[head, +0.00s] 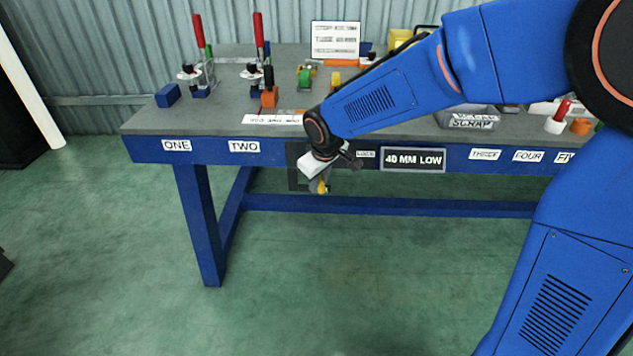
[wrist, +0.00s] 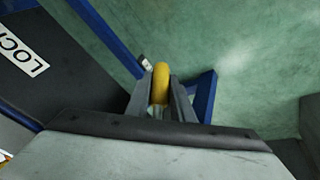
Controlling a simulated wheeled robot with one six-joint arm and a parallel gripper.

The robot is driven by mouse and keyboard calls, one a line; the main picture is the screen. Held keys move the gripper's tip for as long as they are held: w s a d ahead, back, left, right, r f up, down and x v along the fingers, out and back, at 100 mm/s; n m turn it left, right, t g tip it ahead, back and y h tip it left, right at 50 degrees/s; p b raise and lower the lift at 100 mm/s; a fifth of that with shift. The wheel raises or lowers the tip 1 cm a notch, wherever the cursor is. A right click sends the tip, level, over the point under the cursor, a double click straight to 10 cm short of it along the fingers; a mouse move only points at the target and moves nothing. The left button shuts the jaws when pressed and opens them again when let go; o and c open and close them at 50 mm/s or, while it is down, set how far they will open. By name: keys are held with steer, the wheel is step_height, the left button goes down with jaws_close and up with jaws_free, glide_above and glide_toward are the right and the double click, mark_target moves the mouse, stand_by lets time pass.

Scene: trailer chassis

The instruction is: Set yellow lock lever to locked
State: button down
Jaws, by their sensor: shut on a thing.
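The yellow lock lever (head: 322,188) shows just below my gripper (head: 325,182), in front of a dark plate on the bench's blue front rail. In the wrist view the yellow lever (wrist: 161,82) stands between the two fingers of my gripper (wrist: 161,95), which are shut on it. A white label reading LOCK (wrist: 22,55) is on the dark plate at the left of the wrist view. It also shows as a small label right of my gripper in the head view (head: 366,154). The lever's pivot is hidden by my gripper.
The bench top (head: 235,70) holds two red-handled clamps (head: 200,45), a blue block (head: 168,95), a SCRAP bin (head: 470,118) and a white sign (head: 335,40). A 40 MM LOW plate (head: 412,159) is right of my gripper. The green floor in front is clear.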

steer(key=d+h, duration=0.1)
steer(key=d+r+h, duration=0.1)
steer(key=h, duration=0.1)
steer(key=shift+n+h, duration=0.3)
steer(key=d+r+n+h, duration=0.2)
steer(key=r+h, duration=0.3)
steer(key=h, duration=0.5)
steer(key=shift+d+r+t+h, duration=0.3)
steer(key=shift+d+r+t, duration=0.1)
steer(key=shift+d, duration=0.15)
steer(key=shift+s, duration=0.1)
steer(key=c, duration=1.5)
jaws_free()
steer(key=shift+r, duration=0.1)
steer(key=shift+c, duration=0.2)
